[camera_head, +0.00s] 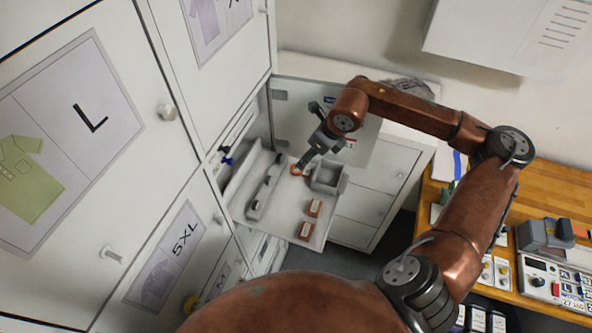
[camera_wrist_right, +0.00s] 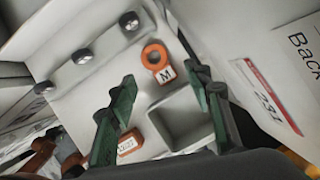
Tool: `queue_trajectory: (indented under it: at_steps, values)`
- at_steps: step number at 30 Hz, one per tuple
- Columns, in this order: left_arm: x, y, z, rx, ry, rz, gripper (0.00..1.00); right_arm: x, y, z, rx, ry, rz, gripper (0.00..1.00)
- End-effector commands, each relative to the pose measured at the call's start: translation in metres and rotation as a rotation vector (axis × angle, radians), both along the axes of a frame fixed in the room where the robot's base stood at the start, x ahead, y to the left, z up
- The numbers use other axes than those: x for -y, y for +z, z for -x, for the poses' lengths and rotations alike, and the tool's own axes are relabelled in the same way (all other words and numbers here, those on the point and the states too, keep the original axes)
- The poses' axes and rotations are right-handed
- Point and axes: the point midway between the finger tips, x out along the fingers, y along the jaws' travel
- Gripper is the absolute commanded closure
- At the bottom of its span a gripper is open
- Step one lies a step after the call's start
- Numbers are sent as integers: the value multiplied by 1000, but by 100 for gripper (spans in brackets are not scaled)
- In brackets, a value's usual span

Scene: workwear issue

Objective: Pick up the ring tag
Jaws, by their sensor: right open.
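The ring tag (camera_wrist_right: 153,52), an orange ring with a white label marked M, lies on the light shelf surface in the right wrist view. In the head view the ring tag (camera_head: 295,170) is a small orange patch just below the fingers. My right gripper (camera_wrist_right: 163,84) is open, its green-padded fingers either side of the line to the tag, with nothing between them. In the head view my right gripper (camera_head: 305,161) points down over the shelf from above, close to the tag. Exact height above it cannot be told. My left gripper is not in view.
A grey square bin (camera_head: 341,183) stands right beside the ring tag. Orange labelled blocks (camera_head: 313,207) (camera_head: 306,230) lie nearer on the shelf. A raised rail with dark knobs (camera_head: 265,186) runs along the left. An open cabinet door (camera_head: 290,104) stands behind.

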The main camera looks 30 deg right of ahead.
Motion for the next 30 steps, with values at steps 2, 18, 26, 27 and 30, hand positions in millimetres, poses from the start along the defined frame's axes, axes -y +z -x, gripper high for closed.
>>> queue_trajectory:
  at_steps: [2,18,26,27,30]
  values:
    - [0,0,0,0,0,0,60,-4,-6,-3,-2,5,-2,54]
    - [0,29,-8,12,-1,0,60,-16,-63,-29,-1,13,-3,54]
    - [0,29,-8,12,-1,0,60,-16,-72,-31,1,11,-1,54]
    - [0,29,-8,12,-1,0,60,-16,-72,-31,1,11,-1,54]
    - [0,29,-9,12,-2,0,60,-15,-72,-31,1,11,-1,59]
